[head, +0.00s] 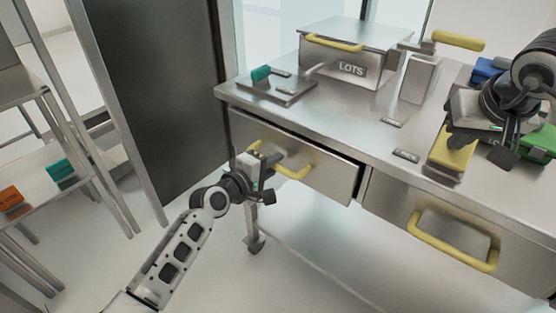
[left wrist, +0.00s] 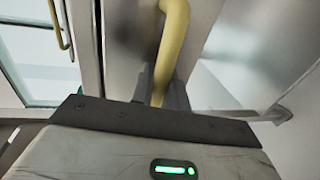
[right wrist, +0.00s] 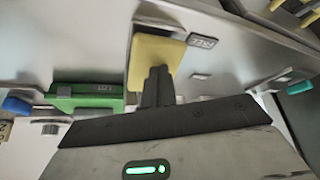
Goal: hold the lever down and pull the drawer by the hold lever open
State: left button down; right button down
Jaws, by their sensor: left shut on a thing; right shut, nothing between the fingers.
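The left drawer (head: 325,172) of the steel bench stands slightly out from the bench front. My left gripper (head: 262,168) is shut on its yellow bar handle (head: 296,172), near the handle's left end. The handle also runs up between the fingers in the left wrist view (left wrist: 172,45). A yellow lever pad (head: 450,160) lies at the bench's front edge, right of the left drawer. My right gripper (head: 462,142) is shut and empty, with its fingertips at the pad. In the right wrist view the fingertips overlap the yellow pad (right wrist: 152,50); I cannot tell how hard they press.
A second drawer with a yellow handle (head: 450,250) is shut on the right. A shelf rack stands left.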

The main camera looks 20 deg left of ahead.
pick_arm(q)
jog(key=v, duration=0.4)
jog(key=shift+f, duration=0.3)
jog(key=c, duration=1.5)
grip_release()
jog(key=shift+o, duration=0.2)
jog(key=shift+s, duration=0.1)
jog(key=v, duration=1.2)
